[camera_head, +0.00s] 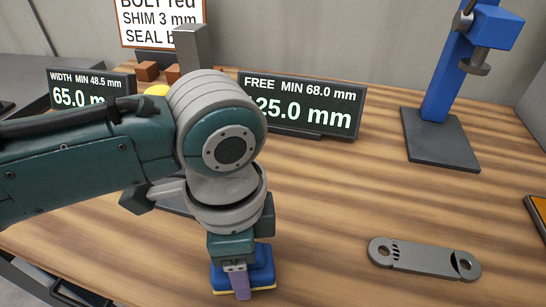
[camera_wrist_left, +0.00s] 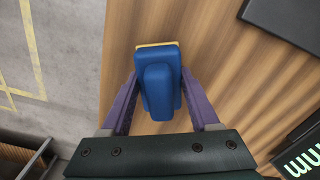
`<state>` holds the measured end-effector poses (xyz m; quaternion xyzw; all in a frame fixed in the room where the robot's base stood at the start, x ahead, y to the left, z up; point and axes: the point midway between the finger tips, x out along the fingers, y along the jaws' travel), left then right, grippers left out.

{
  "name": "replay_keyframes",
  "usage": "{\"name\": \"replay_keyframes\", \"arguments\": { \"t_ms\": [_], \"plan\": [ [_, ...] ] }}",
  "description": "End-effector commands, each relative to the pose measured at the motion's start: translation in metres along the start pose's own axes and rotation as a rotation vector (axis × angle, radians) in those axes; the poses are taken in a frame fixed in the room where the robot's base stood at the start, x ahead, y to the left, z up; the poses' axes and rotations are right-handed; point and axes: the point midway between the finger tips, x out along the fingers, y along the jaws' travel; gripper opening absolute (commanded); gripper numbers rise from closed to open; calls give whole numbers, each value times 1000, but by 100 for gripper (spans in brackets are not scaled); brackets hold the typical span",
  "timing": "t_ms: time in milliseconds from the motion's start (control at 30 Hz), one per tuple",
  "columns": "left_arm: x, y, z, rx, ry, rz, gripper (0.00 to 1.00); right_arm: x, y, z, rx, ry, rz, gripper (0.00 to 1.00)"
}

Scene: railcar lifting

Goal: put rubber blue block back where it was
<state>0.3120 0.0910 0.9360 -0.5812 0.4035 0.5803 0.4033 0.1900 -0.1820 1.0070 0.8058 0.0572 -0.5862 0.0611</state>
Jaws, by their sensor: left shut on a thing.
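The blue rubber block (camera_head: 262,268) has a yellow edge at its base and is low in the head view, near the front edge of the wooden table (camera_head: 330,200). It also shows in the left wrist view (camera_wrist_left: 158,85), with its raised blue part between the fingers. My left gripper (camera_head: 240,275) points down and is shut on the block; its purple fingers (camera_wrist_left: 160,100) lie on both sides of it. I cannot tell whether the block touches the table. My right gripper is not in view.
A flat grey link with two holes (camera_head: 424,258) lies at the right. A blue stand on a dark base (camera_head: 440,140) is at the back right. Two display panels (camera_head: 303,104) (camera_head: 92,87) and brown blocks (camera_head: 147,71) are behind my arm. The table's middle right is clear.

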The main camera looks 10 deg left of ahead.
Motion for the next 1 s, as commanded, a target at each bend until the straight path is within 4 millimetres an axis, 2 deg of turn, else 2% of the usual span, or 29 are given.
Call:
{"name": "replay_keyframes", "arguments": {
  "t_ms": [100,133,367,600,733,1000],
  "plan": [
    [4,0,0,-1,0,0,1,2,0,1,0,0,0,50],
    [3,0,0,-1,0,0,65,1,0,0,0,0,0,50],
    [3,0,0,0,0,0,91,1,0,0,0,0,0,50],
    [2,0,0,0,0,0,92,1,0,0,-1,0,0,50],
    [-8,-1,0,1,1,-1,92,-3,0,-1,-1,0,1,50],
    [-66,-1,-1,1,3,-4,92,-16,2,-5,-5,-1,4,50]
  ]
}}
